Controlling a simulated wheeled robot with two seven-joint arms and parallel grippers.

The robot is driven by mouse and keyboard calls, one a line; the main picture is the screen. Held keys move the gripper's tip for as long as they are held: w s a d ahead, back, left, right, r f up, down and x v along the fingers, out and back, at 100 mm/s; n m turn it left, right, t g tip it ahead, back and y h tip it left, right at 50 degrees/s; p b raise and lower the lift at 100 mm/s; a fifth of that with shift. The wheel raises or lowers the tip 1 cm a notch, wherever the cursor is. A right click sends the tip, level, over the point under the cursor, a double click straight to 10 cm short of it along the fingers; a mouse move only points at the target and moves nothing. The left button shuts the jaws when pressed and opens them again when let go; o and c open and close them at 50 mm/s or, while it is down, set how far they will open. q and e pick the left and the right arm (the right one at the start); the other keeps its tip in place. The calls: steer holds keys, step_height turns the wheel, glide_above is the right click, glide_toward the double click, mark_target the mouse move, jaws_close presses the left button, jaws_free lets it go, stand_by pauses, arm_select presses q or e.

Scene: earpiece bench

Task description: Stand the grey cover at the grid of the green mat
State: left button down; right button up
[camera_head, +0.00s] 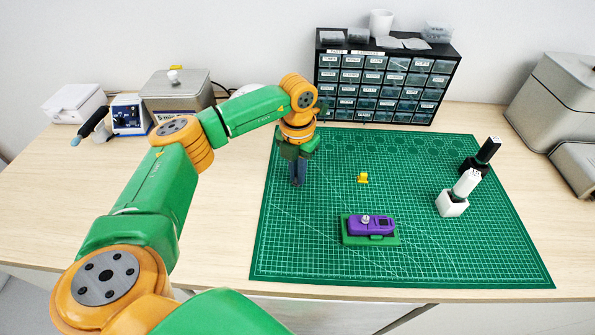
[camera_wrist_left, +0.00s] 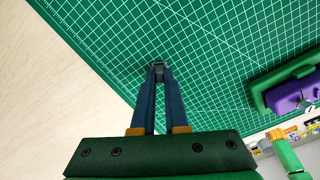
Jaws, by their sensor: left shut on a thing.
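My left gripper (camera_head: 298,182) is over the left part of the green mat (camera_head: 400,277), pointing down at its grid. In the left wrist view its two blue fingers (camera_wrist_left: 159,75) close together on a small dark grey piece, which I take to be the grey cover (camera_wrist_left: 159,67). Only a little of the cover shows between the fingertips. It is upright or tilted, I cannot tell, nor whether it touches the mat. The right gripper is not in view.
A purple device (camera_head: 369,226) sits in a green holder (camera_head: 371,240) on the mat. A small yellow piece (camera_head: 362,178) lies behind it. White (camera_head: 453,205) and black (camera_head: 475,166) stands with handled tools are at right. A drawer cabinet (camera_head: 385,88) stands behind.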

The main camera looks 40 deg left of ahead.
arm_select(q)
steer(key=shift+f, duration=0.2)
steer(key=c, duration=0.9)
jaws_free()
steer(key=shift+o, duration=0.2)
